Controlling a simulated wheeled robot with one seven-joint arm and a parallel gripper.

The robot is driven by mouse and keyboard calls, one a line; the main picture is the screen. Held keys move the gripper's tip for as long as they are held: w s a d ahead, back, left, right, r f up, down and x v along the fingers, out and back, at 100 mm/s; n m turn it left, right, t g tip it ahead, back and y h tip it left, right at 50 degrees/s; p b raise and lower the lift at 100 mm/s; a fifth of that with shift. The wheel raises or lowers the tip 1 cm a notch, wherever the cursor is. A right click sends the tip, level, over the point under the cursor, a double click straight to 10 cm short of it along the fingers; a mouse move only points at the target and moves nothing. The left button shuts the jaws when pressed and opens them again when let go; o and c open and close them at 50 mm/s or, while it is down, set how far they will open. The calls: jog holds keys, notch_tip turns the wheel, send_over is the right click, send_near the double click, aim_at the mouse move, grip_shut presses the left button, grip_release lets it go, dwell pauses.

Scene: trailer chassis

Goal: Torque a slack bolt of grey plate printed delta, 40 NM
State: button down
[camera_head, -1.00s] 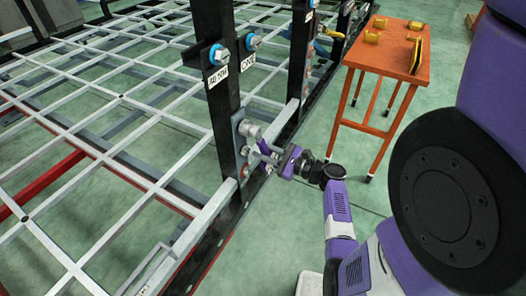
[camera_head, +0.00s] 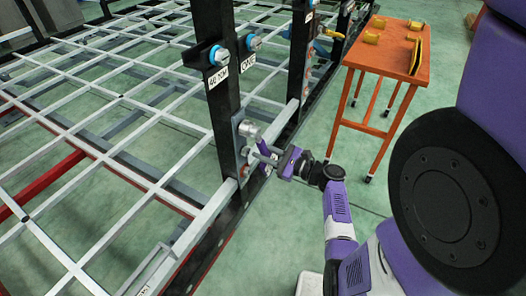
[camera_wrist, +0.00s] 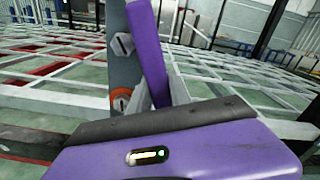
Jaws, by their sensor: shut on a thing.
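A grey plate (camera_head: 240,128) with a silver bolt (camera_head: 249,129) is fixed low on the near black post. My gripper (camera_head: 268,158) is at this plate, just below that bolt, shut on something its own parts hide. In the wrist view the grey plate (camera_wrist: 124,18) shows behind a purple bar (camera_wrist: 149,50). A grey hex bolt head (camera_wrist: 122,46) and another bolt head with an orange ring (camera_wrist: 120,101) show left of the bar. I cannot tell whether the bar touches either. No delta print is legible on the plate.
Two blue-ringed bolts (camera_head: 217,54) sit higher on the post, above white labels; one label (camera_head: 218,77) seems to read 40 NM. An orange table (camera_head: 385,50) with yellow items stands at the back right. Grey lattice (camera_head: 95,150) fills the left. Green floor is clear between post and table.

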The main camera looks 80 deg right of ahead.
jog(key=shift+w+a+f+m+p, duration=0.15)
jog(key=shift+a+m+p, duration=0.25)
jog(key=shift+a+p, duration=0.1)
jog(key=shift+w+a+f+m+p, duration=0.1)
jog(key=shift+a+m+p, duration=0.3)
jog(key=shift+a+p, duration=0.1)
jog(key=shift+a, duration=0.1)
jog(key=shift+w+a+f+m+p, duration=0.1)
jog(key=shift+w+a+m+p, duration=0.05)
jog(key=shift+a+m+p, duration=0.4)
jog(key=shift+w+a+f+m+p, duration=0.15)
jog(key=shift+a+m+p, duration=0.2)
jog(key=shift+a+p, duration=0.25)
jog(key=shift+d, duration=0.1)
jog(key=shift+r, duration=0.1)
jog(key=shift+w+a+m+p, duration=0.15)
jog(key=shift+a+m+p, duration=0.3)
jog(key=shift+a+p, duration=0.2)
jog(key=shift+w+a+m+p, duration=0.15)
jog(key=shift+a+m+p, duration=0.3)
jog(key=shift+a+p, duration=0.15)
jog(key=shift+a, duration=0.1)
